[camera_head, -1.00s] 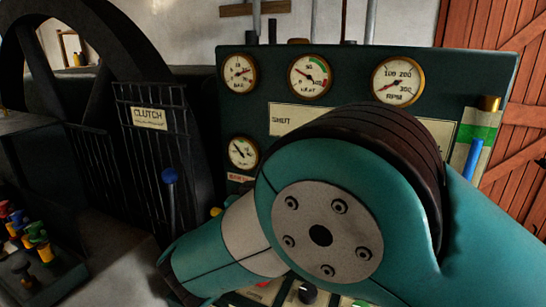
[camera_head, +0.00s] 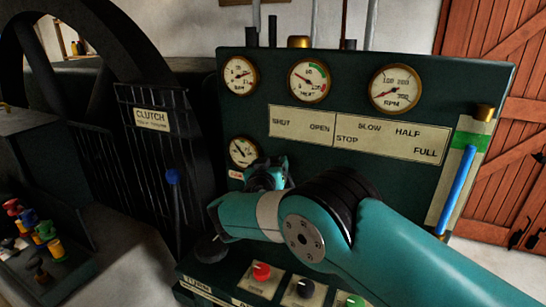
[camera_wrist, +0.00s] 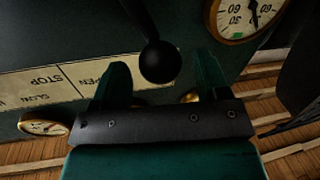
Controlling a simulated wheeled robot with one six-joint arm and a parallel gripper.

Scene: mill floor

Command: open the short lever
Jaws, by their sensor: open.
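In the wrist view a black ball knob (camera_wrist: 160,62) on a dark stem shows between the fingers of my gripper (camera_wrist: 161,68). It appears to be the short lever's knob; whether a finger touches it I cannot tell. My gripper is open. In the head view my gripper (camera_head: 268,172) is in front of the panel's lower left, just below the small gauge (camera_head: 244,151). The lever is not clearly seen there, as my gripper and arm cover that area. The SHUT/OPEN label (camera_head: 300,124) is above and to the right of my gripper.
The green gauge panel (camera_head: 460,90) stands behind my arm. A clutch lever with a blue knob (camera_head: 172,176) stands to the left. A red button (camera_head: 261,271) and a black knob (camera_head: 303,288) are below my arm. A tray of coloured pegs (camera_head: 40,235) is at far left.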

